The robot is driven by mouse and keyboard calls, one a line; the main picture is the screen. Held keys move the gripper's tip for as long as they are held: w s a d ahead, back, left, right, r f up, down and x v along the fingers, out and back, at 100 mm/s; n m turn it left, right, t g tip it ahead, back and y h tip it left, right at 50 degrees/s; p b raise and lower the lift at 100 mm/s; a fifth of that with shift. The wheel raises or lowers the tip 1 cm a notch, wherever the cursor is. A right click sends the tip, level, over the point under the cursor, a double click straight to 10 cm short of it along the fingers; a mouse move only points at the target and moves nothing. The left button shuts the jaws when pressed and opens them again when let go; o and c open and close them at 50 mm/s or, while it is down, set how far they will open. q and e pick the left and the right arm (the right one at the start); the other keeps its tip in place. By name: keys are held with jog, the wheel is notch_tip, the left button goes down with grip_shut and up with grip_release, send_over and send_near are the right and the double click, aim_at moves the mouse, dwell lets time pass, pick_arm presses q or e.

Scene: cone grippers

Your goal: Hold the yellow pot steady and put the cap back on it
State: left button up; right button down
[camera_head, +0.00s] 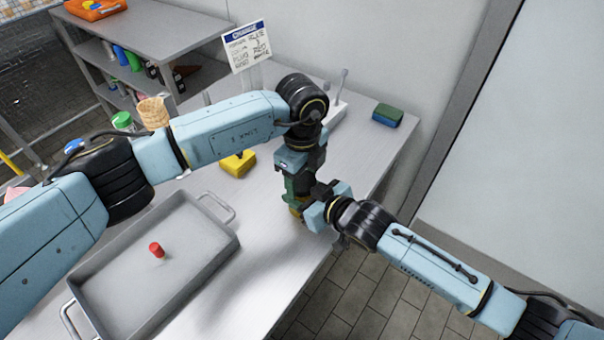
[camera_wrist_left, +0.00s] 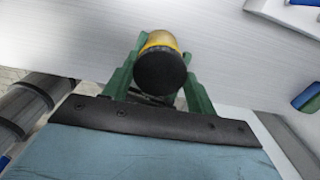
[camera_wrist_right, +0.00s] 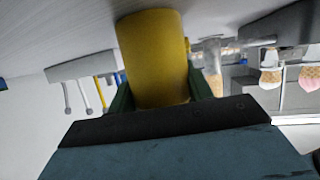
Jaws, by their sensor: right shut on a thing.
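The yellow pot (camera_head: 296,210) is mostly hidden behind my grippers in the head view. In the right wrist view the yellow pot (camera_wrist_right: 155,60) is a plain yellow cylinder between the green fingers of my right gripper (camera_wrist_right: 160,98), which is shut on it. In the left wrist view the round black cap (camera_wrist_left: 160,72) is in line with the yellow pot (camera_wrist_left: 161,40), whose edge shows just beyond it. My left gripper (camera_wrist_left: 163,60) has a green finger on each side of the cap. Whether the fingers grip it, and whether the cap is seated, I cannot tell.
A grey tray (camera_head: 88,268) with a small red-topped item (camera_head: 156,250) lies at the front left of the table. A yellow block (camera_head: 238,164) and a green-and-blue sponge (camera_head: 388,115) lie farther back. The table's edge is close beside my right gripper.

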pick_arm(q)
jog(key=c, duration=0.5)
jog(key=m, duration=0.4)
jog(key=shift+m, duration=0.4)
jog(key=m, duration=0.5)
jog(key=o, duration=1.1)
jog(key=shift+r, duration=2.25)
